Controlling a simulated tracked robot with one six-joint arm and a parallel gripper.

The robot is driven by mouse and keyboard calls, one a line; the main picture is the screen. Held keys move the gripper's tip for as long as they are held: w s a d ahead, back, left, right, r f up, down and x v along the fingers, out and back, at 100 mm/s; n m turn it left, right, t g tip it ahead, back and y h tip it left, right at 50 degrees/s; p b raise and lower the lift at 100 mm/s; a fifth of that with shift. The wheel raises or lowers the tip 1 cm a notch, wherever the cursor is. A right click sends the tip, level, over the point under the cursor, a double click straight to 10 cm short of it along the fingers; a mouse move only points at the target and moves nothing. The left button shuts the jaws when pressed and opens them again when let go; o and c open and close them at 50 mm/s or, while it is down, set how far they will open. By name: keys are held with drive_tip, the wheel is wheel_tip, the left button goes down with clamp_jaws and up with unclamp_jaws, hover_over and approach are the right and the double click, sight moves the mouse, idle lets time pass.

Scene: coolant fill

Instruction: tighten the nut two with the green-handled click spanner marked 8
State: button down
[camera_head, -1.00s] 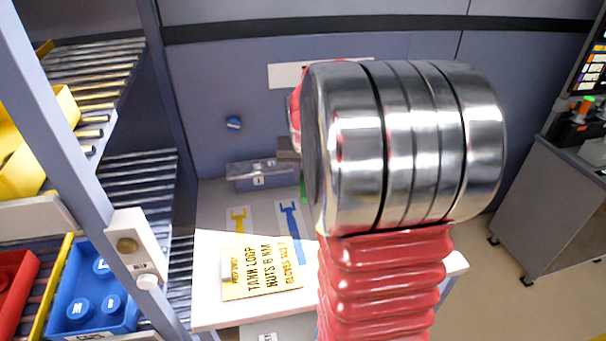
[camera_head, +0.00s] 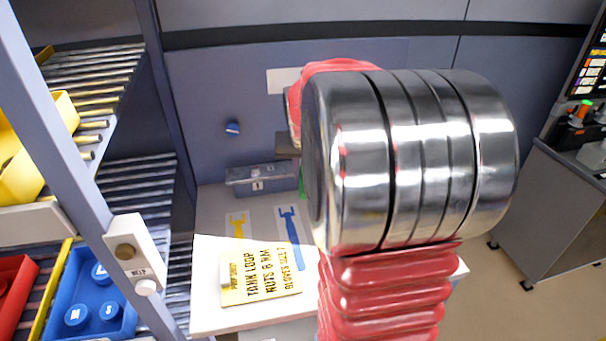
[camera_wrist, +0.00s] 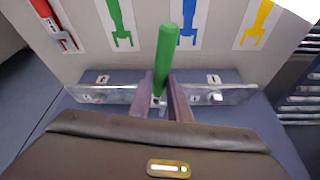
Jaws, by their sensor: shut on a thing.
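My gripper (camera_wrist: 160,104) is shut on the green-handled spanner (camera_wrist: 166,55) in the wrist view. The handle stands up between the two fingers; its lower end and marking are hidden. The fingers are at the middle of a grey metal block (camera_wrist: 240,97) with small labels. A silver fitting (camera_wrist: 214,97) shows on the block to their right. I cannot read the labels here or tell which nut is two; I cannot see whether the spanner sits on a nut. In the head view my arm hides most of the gripper; a green sliver (camera_head: 302,183) shows beside the block (camera_head: 250,181).
Green (camera_wrist: 119,25), blue (camera_wrist: 190,20) and yellow (camera_wrist: 258,22) spanner shapes show on white patches on the bench. A red one (camera_wrist: 52,25) is at left. A yellow sign (camera_head: 260,273) lies on the bench. A roller rack with bins (camera_head: 95,300) stands left, a cabinet (camera_head: 550,215) right.

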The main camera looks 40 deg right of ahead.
drive_tip(key=shift+r, duration=1.65)
